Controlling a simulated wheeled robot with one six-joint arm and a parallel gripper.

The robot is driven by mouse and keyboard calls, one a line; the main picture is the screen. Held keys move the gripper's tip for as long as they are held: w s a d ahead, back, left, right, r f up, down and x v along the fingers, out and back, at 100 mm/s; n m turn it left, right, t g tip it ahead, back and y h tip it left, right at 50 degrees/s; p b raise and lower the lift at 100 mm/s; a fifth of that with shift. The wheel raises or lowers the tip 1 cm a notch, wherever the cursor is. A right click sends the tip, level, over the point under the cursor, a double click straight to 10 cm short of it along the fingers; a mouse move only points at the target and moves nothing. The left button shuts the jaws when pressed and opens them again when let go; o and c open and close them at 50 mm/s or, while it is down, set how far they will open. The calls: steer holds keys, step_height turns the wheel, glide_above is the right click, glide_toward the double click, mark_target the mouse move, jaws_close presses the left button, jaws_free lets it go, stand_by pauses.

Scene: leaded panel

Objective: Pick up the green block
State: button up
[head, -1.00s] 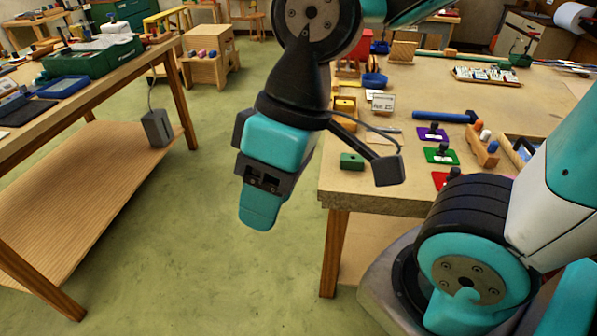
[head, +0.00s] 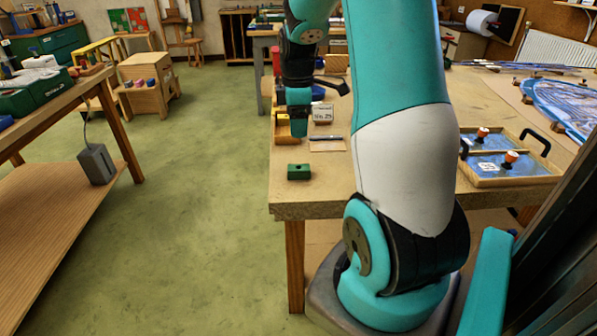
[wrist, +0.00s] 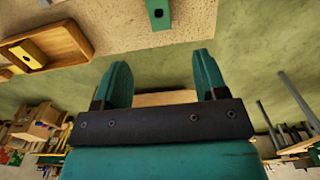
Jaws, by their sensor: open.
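The green block (head: 299,171) lies on the wooden table (head: 290,205) near its front left corner. It has a dark round hole or spot. My gripper (head: 298,125) is farther back than the block in the head view, above the table's left part, and its fingers point down. In the wrist view my gripper (wrist: 160,62) has its two teal fingers apart with nothing between them. The green block (wrist: 158,13) shows there at the top edge, partly cut off, beyond the fingertips and apart from them.
A wooden tray (wrist: 62,45) with a yellow block (wrist: 28,54) lies left in the wrist view. A white label card (head: 322,113) stands near my gripper. A framed blue tray with knobs (head: 510,172) is at the right. The tabletop around the green block is clear.

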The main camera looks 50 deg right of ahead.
glide_above(299, 168)
steer(key=f, duration=0.8)
steer(key=shift+s+a+f+p, duration=0.1)
steer(key=shift+a+f+p, duration=0.25)
steer(key=shift+a+p, duration=0.05)
steer(key=shift+d+f+p, duration=0.15)
steer(key=shift+f+p, duration=0.5)
steer(key=shift+f, duration=1.95)
steer(key=c, duration=1)
